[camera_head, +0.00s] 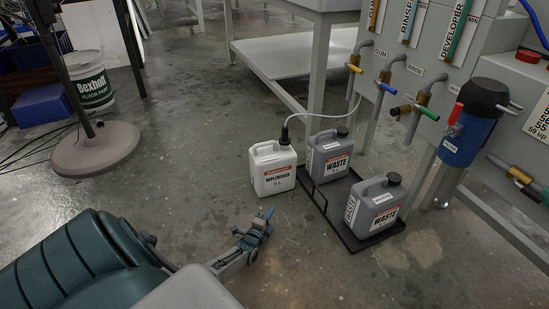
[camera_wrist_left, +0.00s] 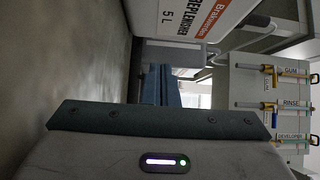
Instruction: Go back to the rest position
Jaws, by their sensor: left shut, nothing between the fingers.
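My left gripper (camera_head: 264,216) is shut and empty, held out over the concrete floor in the head view. It is in front of and a little left of the white replenisher canister (camera_head: 272,180), apart from it in the picture. In the left wrist view my left gripper's fingers (camera_wrist_left: 160,84) are together, and the replenisher canister (camera_wrist_left: 180,16) shows large and sideways at the top. My right gripper is not in view.
Two grey waste canisters (camera_head: 332,158) (camera_head: 362,219) stand on a black tray (camera_head: 328,212). A processor with coloured valves (camera_head: 388,87) and a blue cylinder (camera_head: 462,140) stand at right. A round stand base (camera_head: 95,150) and white bucket (camera_head: 92,88) are at left.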

